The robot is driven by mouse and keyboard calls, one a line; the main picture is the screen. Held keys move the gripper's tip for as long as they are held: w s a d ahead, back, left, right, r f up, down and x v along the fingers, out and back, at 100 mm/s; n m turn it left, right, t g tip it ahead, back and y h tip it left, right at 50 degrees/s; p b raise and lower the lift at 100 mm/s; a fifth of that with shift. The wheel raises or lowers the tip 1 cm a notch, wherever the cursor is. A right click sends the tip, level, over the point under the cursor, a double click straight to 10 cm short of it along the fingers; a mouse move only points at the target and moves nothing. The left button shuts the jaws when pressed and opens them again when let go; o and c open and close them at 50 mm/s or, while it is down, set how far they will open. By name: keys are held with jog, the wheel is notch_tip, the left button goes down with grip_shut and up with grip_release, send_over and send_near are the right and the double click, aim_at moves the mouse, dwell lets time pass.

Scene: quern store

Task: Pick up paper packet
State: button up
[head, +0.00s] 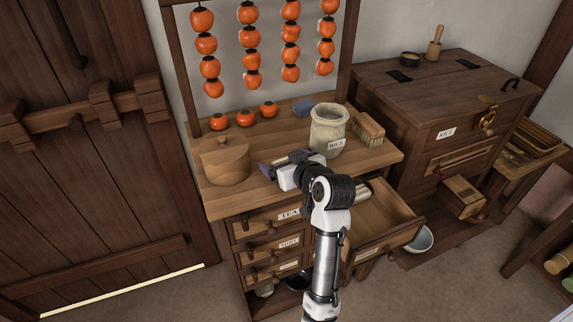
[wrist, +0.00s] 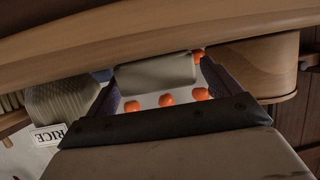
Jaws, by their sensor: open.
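My gripper (head: 282,163) is low over the front of the wooden cabinet top, between the round lidded wooden box and the rice jar. In the wrist view its two dark fingers (wrist: 160,88) are apart. A pale grey-beige block (wrist: 155,73), apparently the paper packet, shows between them against the wooden top. I cannot tell whether either finger touches it. In the head view I cannot make out this packet; my gripper likely hides it.
The rice jar (head: 327,131) and a brush (head: 368,129) stand right of my gripper, the lidded box (head: 226,163) left. Persimmons (head: 244,118) lie behind, under hanging strings of them (head: 251,45). A drawer (head: 385,222) stands open below, right of my arm.

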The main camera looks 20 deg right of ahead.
jog(key=c, duration=1.1)
jog(key=shift+o, duration=0.2)
jog(key=shift+r, duration=0.15)
